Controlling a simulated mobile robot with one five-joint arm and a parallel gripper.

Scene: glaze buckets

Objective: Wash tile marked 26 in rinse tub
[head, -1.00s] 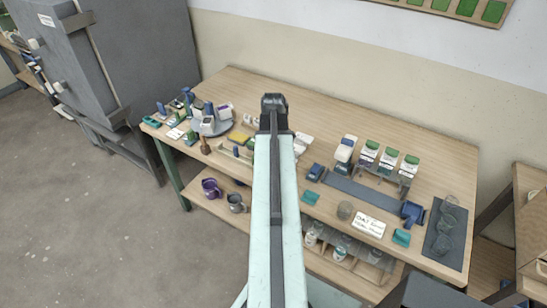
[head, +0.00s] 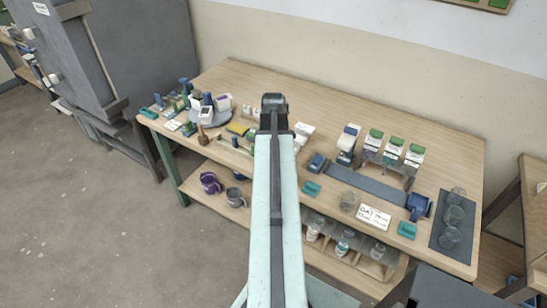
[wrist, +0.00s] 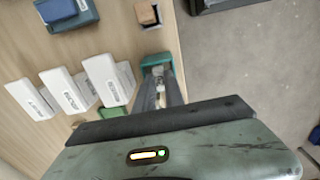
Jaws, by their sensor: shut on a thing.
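My gripper shows in the wrist view (wrist: 164,88), with its fingers narrow and close together around a small pale thing. I cannot make out what that thing is. In the head view my arm hides the fingertips. I can read no 26 on any tile, and I cannot pick out the rinse tub for certain. A blue open container (head: 418,206) stands at the front right of the table. White labelled pieces (wrist: 107,80) stand in a row left of my gripper in the wrist view. Their markings are too small to read.
The wooden table (head: 330,116) has free room at the back. Green-topped containers (head: 395,145) stand right of my arm, behind a grey strip (head: 362,181). A dark mat (head: 438,235) with clear glasses lies far right. Mugs (head: 210,183) stand on the lower shelf. A grey cabinet stands left.

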